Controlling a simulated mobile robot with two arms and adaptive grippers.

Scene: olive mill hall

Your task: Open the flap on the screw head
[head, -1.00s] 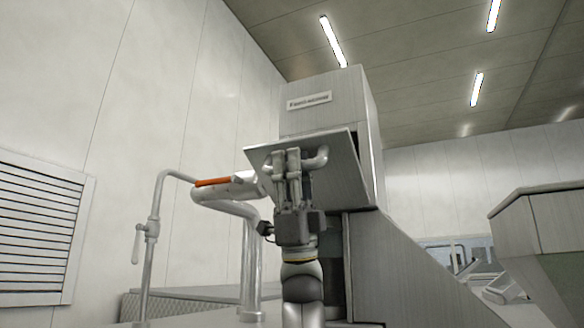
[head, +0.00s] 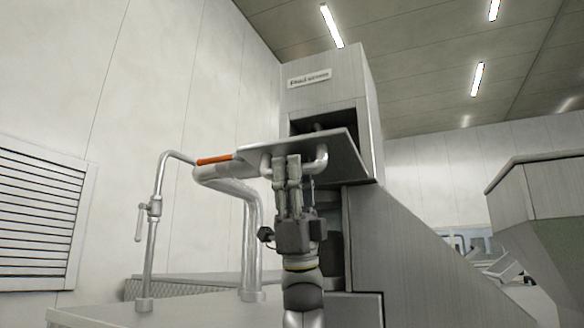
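The flap (head: 340,146) is a grey metal plate on the front of the tall screw head housing (head: 326,91). A bar handle (head: 321,158) is fixed to the flap's outer face. My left gripper (head: 287,165) comes up from below, with its fingers upright at the handle bar. The fingers look closed around the bar, though the plate's edge and the fingers hide part of the contact. My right gripper is not in view.
A bent pipe (head: 252,230) and a thinner pipe with a lever (head: 152,215) stand to the left, with an orange-red grip (head: 214,160) near the flap. A sloped metal casing (head: 405,255) lies to the right. A hopper (head: 545,205) stands far right.

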